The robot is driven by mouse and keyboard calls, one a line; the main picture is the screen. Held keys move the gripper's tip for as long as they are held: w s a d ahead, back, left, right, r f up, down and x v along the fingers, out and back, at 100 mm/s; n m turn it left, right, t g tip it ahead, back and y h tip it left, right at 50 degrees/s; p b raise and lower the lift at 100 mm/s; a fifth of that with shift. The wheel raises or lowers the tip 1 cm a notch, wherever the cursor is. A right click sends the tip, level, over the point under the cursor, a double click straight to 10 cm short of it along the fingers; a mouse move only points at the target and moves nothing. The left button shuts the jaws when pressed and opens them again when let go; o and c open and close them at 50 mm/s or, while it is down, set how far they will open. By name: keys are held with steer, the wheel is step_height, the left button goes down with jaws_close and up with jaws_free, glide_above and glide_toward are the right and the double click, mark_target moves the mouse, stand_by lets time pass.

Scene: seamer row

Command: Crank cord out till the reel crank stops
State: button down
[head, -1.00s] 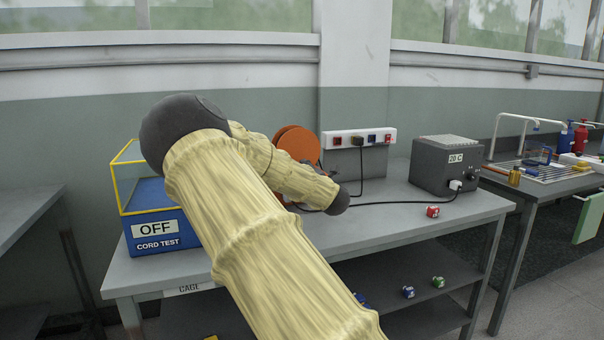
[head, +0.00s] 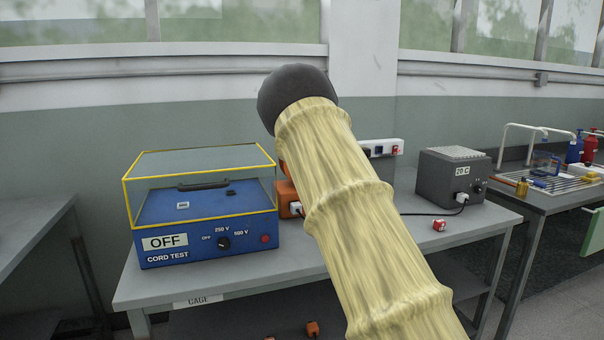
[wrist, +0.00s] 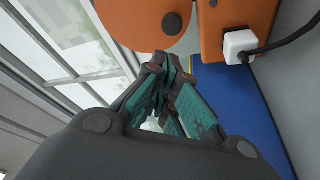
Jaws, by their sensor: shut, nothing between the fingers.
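The orange cord reel (head: 287,196) is mostly hidden behind my arm in the head view. In the wrist view its round orange disc (wrist: 135,18) with a dark round knob (wrist: 172,23) shows at the top, beside its orange housing (wrist: 222,25). I cannot tell whether the knob is the crank. A white plug (wrist: 240,45) with a black cord (wrist: 290,28) sits in the housing. My gripper (wrist: 170,66) is shut and empty, its fingertips close below the disc and housing; contact is unclear. The head view hides my gripper.
A blue cord tester (head: 206,240) reading OFF, with a yellow-edged clear cage, stands left of the reel. A grey 20 C box (head: 450,178) and a small red block (head: 439,225) are to the right. The bench front (head: 300,266) is clear.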

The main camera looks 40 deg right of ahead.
steer(key=w+m, duration=0.1)
steer(key=w, duration=0.1)
steer(key=w+r+t, duration=0.1)
steer(key=w, duration=0.2)
steer(key=w+d+r+m+y, duration=0.1)
steer(key=w, duration=0.2)
steer(key=shift+d+r+m+p, duration=0.1)
steer(key=shift+m+p, duration=0.2)
stand_by(0.4)
steer(key=shift+s+d, duration=0.1)
stand_by(0.5)
